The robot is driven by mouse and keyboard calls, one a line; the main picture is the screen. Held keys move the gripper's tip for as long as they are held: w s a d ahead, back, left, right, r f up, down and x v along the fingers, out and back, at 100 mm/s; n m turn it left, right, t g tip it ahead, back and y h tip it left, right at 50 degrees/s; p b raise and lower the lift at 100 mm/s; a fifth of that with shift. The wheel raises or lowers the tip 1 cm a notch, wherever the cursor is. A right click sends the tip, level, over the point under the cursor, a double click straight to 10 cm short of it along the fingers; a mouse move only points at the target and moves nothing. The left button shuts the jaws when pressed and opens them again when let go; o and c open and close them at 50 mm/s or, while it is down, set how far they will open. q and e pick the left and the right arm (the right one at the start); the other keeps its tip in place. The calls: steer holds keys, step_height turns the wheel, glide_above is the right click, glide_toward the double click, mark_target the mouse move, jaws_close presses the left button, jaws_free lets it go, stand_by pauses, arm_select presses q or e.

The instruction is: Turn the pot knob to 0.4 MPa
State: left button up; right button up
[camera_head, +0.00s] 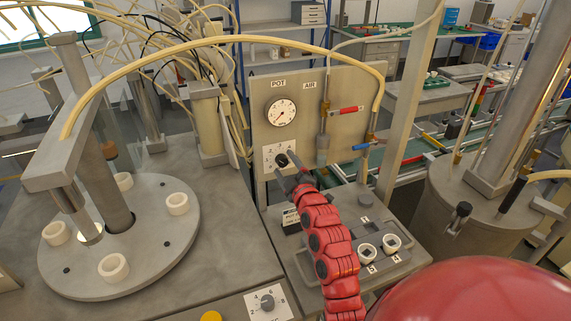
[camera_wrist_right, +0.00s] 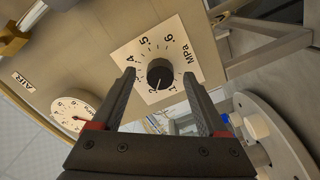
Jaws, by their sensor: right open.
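The pot knob (camera_head: 281,159) is a round black knob on a white scale plate (camera_wrist_right: 185,58) marked in MPa. In the right wrist view the knob (camera_wrist_right: 160,72) has a white pointer line that looks aimed near the .2 mark; the .4 mark lies further round. My right gripper (camera_head: 289,172) is open just in front of the plate. Its fingertips appear on both sides of the knob with gaps; I cannot tell how deep they reach. The POT gauge (camera_head: 281,114) hangs above the knob, too small to read surely. My left gripper is not in view.
The upright panel (camera_head: 345,85) also carries an AIR label, a red-handled valve (camera_head: 346,110) and a blue-handled one (camera_head: 361,146). A round turntable (camera_head: 150,240) with white cups stands left. A grey tray (camera_head: 400,268) with sockets sits below my right arm. A hose arches overhead.

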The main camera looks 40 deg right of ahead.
steer(key=shift+w, duration=0.15)
jaws_close()
stand_by(0.4)
